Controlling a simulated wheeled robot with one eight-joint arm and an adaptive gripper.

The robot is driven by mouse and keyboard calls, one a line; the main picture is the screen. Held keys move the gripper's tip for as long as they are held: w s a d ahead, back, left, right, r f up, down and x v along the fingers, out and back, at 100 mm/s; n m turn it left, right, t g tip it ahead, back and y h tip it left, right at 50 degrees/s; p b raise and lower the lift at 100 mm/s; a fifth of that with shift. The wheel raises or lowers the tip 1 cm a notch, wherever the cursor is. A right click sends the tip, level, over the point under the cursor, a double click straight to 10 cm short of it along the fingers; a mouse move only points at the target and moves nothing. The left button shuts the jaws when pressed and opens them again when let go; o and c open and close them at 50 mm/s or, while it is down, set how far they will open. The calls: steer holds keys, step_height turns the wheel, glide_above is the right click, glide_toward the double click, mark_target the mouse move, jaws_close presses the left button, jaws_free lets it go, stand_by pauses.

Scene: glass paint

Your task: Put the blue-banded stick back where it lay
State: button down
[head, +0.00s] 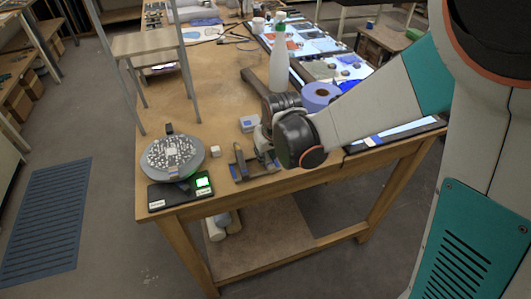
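My gripper (265,152) is low over the near part of the wooden table (210,105), mostly hidden behind my dark wrist. Its fingers are too small and covered to tell whether they are open or shut. Just left of and below it, a small dark holder or rack (240,163) sits close to the table's front edge, with yellowish slim pieces by it. I cannot make out a blue band on any stick, so I cannot tell where the blue-banded stick is.
A round grey disc with pale pieces (172,157) sits on a black scale with a green-lit display (203,183). A white cube (215,151), a small blue-white box (249,123), a blue tape roll (320,95) and a bottle (279,68) stand nearby. The table's left middle is clear.

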steer(key=shift+f, duration=0.1)
steer(key=c, duration=1.4)
jaws_free()
